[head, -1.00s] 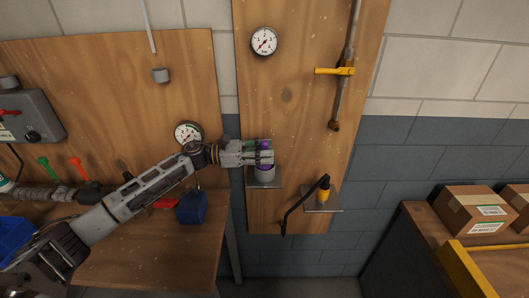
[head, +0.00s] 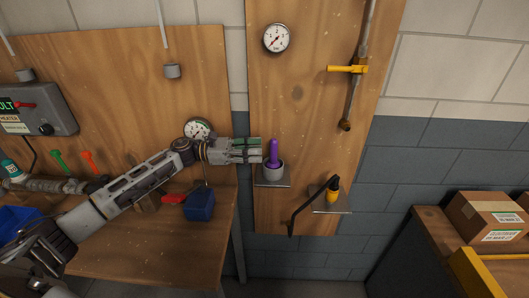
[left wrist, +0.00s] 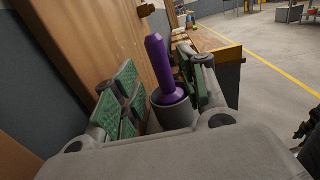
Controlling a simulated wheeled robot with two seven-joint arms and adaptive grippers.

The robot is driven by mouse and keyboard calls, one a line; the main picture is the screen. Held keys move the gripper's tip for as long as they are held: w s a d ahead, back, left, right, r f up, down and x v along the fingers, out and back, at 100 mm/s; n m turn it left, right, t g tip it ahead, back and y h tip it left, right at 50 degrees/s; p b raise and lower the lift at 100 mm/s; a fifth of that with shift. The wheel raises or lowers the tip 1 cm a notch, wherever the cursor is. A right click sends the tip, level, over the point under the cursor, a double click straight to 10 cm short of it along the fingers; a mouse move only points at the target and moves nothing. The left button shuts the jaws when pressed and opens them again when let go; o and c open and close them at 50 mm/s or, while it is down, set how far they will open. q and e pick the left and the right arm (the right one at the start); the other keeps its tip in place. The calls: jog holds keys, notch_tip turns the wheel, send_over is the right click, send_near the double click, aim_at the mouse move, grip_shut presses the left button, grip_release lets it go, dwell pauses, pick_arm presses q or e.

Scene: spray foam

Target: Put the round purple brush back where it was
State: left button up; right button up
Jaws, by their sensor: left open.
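The purple brush (head: 273,152) stands upright in a round grey holder (head: 273,172) on a small shelf fixed to the wooden panel. Only its handle shows; its lower end is hidden inside the holder. My left gripper (head: 262,150) is open, just left of the brush in the head view. In the left wrist view the brush (left wrist: 159,68) and the holder (left wrist: 174,112) show between the green-padded fingers, with the fingers apart from the handle. My right gripper is not in view.
A small shelf (head: 328,206) with a yellow and black tool (head: 332,190) is right of the holder. A gauge (head: 276,38) and a pipe with a yellow valve handle (head: 345,69) are above. The workbench (head: 150,245) holds a blue block (head: 200,204). Boxes (head: 488,216) are at right.

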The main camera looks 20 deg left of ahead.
pick_arm(q)
jog(key=shift+b+v, duration=0.55)
jog(key=shift+v, duration=2.3)
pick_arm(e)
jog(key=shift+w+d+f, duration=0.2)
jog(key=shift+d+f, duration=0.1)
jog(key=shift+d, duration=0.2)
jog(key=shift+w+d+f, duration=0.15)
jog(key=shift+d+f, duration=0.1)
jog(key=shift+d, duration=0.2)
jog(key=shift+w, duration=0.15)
